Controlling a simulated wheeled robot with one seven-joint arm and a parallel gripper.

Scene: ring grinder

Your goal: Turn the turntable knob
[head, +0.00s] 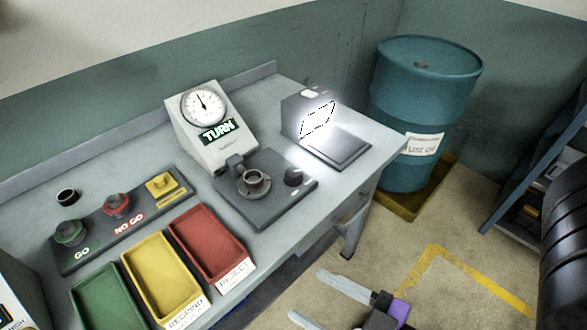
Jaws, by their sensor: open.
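The turntable knob (294,177) is a small black dial at the right end of a dark grey base plate (262,212) on the bench. On the same plate, left of the knob, a round turntable (254,184) carries a metal ring-shaped piece. A grey gauge box (211,128) behind it has a round dial and a lit green sign reading TURN. My gripper (306,292) is open and empty at the bottom of the picture, in front of the bench. It appears well apart from the knob, with floor showing behind its two pale fingers.
A glowing lamp box (300,112) and dark pad (338,148) stand right of the plate. Red (207,241), yellow (161,277) and green (108,302) trays line the front left. A GO/NO GO gauge block (120,222) lies behind them. A blue drum (418,110) stands right.

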